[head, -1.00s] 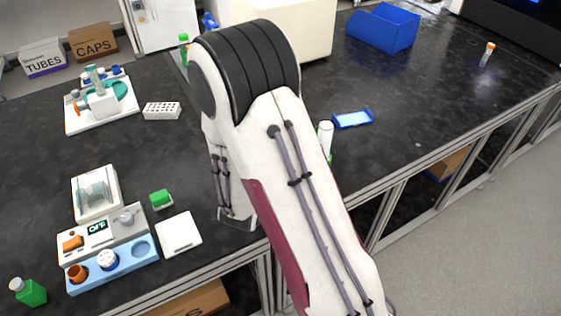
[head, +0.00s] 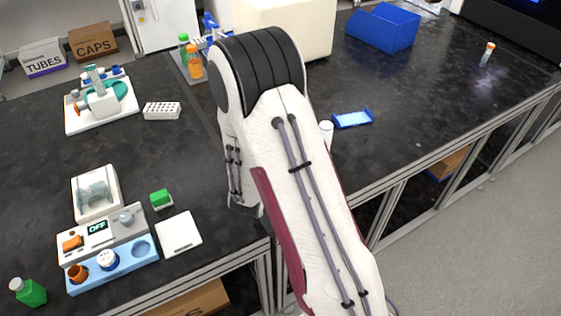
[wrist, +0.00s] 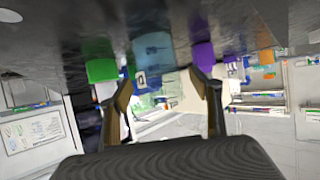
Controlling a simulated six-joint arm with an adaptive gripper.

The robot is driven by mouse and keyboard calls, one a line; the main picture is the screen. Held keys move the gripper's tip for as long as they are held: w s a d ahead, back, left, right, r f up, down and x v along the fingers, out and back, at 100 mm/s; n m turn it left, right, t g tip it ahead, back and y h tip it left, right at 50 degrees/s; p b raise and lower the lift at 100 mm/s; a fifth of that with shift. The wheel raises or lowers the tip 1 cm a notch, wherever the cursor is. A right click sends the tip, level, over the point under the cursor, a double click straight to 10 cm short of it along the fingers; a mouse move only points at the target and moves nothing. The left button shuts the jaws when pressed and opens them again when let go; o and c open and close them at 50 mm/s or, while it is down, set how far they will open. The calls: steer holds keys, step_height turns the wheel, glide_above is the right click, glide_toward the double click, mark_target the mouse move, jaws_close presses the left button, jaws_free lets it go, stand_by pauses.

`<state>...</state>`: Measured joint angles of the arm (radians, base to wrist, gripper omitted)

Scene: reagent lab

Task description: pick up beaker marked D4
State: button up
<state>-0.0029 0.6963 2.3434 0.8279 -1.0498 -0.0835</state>
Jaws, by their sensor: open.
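In the wrist view, my gripper (wrist: 160,88) is open, with its two dark fingers apart and nothing held between them. A translucent light-blue vessel (wrist: 153,48) appears beyond the gap between the fingertips. A small dark mark shows near it, too small to read as D4. A green object (wrist: 100,62) is to its left and a purple object (wrist: 203,55) to its right. In the head view my arm hides my gripper, and no beaker marked D4 can be made out.
In the head view, a green bottle (head: 183,43) and an orange bottle (head: 195,66) stand left of my arm. A white-topped container (head: 326,131) and a blue tray (head: 352,118) are right of it. A blue bin (head: 383,27) stands behind. The right bench surface is largely clear.

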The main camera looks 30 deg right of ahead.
steer(key=shift+w+d, duration=0.1)
stand_by(0.4)
steer(key=c, duration=1.4)
steer(key=shift+r, duration=5)
